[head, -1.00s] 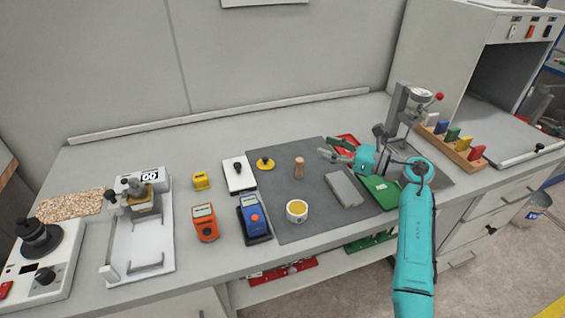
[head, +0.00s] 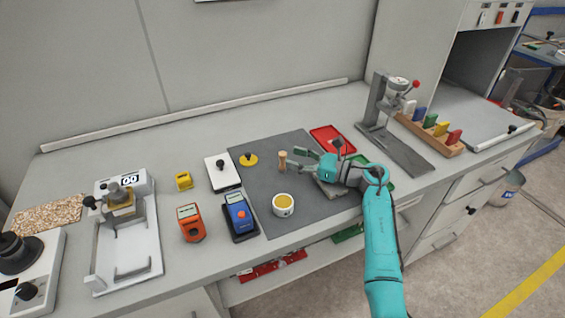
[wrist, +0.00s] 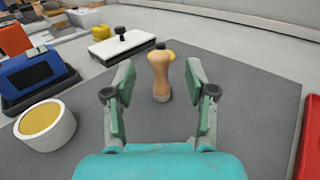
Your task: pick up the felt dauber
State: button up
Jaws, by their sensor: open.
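The felt dauber, a small tan wooden peg-like piece (head: 282,161), stands upright on the dark grey mat (head: 262,210). In the wrist view the dauber (wrist: 160,76) stands a little beyond my fingertips, centred between them, with a darker band at its foot. My gripper (head: 296,162) is open, low over the mat, just right of the dauber in the head view.
A white cup of yellow stuff (head: 283,204) stands on the mat, left of my gripper in the wrist view. A yellow knobbed disc (head: 249,160) is behind the dauber. A blue device (head: 239,216) and white block (head: 222,172) lie left. A red tray (head: 333,140) lies right.

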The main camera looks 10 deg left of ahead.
aim_at(283, 153)
jog(key=x, duration=0.4)
jog(key=shift+w+a, duration=0.1)
jog(key=shift+a, duration=0.2)
grip_shut()
